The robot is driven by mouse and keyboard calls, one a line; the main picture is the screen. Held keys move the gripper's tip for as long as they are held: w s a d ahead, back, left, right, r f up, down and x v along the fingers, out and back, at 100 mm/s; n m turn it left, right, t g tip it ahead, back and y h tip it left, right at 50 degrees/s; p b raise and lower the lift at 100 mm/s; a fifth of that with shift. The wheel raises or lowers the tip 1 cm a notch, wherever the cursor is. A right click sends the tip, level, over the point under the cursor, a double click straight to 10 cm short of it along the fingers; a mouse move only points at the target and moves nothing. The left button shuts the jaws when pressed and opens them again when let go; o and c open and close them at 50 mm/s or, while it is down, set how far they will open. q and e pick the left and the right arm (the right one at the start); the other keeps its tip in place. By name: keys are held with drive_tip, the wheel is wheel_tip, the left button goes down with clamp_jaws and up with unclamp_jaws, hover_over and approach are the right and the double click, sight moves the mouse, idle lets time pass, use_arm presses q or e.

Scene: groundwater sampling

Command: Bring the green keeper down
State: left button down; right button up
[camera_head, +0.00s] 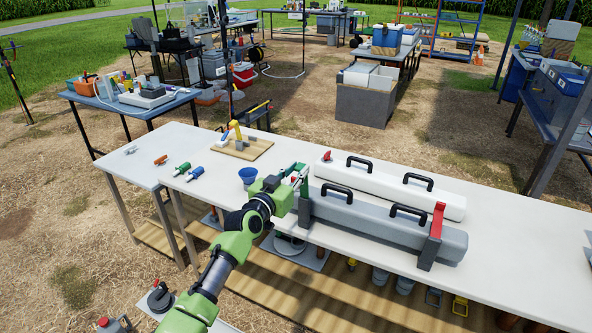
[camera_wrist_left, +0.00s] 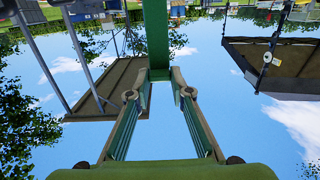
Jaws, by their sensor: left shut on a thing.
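The green keeper (camera_head: 304,187) is at the left end of a long grey case (camera_head: 375,223) on the white table. It also shows in the left wrist view as a green bar (camera_wrist_left: 155,35) running between the fingers. My left gripper (camera_head: 295,178) is shut on the keeper; in the left wrist view its fingertips (camera_wrist_left: 160,88) are on either side of the bar. The gripper hides part of the keeper, and I cannot tell its exact tilt. A red keeper (camera_head: 437,220) stands at the case's right end. My right gripper is out of view.
A white case (camera_head: 390,187) with black handles lies just behind the grey one. A blue funnel (camera_head: 247,174), a wooden board (camera_head: 243,148) and several small coloured tools are to the left. The white tabletop (camera_head: 530,245) is clear at the right.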

sight(302, 163)
use_arm(q)
drive_tip(key=shift+w+d+r+g+y+p, duration=0.15)
drive_tip(key=shift+w+d+r+g+p, duration=0.1)
drive_tip(key=shift+w+g+p, duration=0.4)
drive_tip(key=shift+w+d+r+g+y+p, duration=0.2)
drive_tip(key=shift+w+p, duration=0.25)
drive_tip(key=shift+p, duration=0.45)
drive_tip(key=shift+w+d+r+g+y+p, duration=0.15)
drive_tip(key=shift+w+d+r+g+p, duration=0.1)
drive_tip(key=shift+w+g+p, duration=0.4)
drive_tip(key=shift+w+d+f+g+y+b, duration=0.3)
drive_tip(key=shift+w+f+g+b, duration=0.1)
drive_tip(key=shift+w+b, duration=0.2)
drive_tip(key=w+b, duration=0.1)
drive_tip(key=b, duration=0.1)
drive_tip(key=w+b, duration=0.1)
drive_tip(key=b, duration=0.1)
drive_tip(key=w+d+r+b, duration=0.1)
drive_tip(key=b, duration=0.1)
drive_tip(key=shift+w+d, duration=0.1)
drive_tip(key=c, duration=1.8)
unclamp_jaws()
drive_tip(key=shift+d+f, duration=0.1)
drive_tip(key=shift+f, duration=0.1)
drive_tip(key=shift+f, duration=0.15)
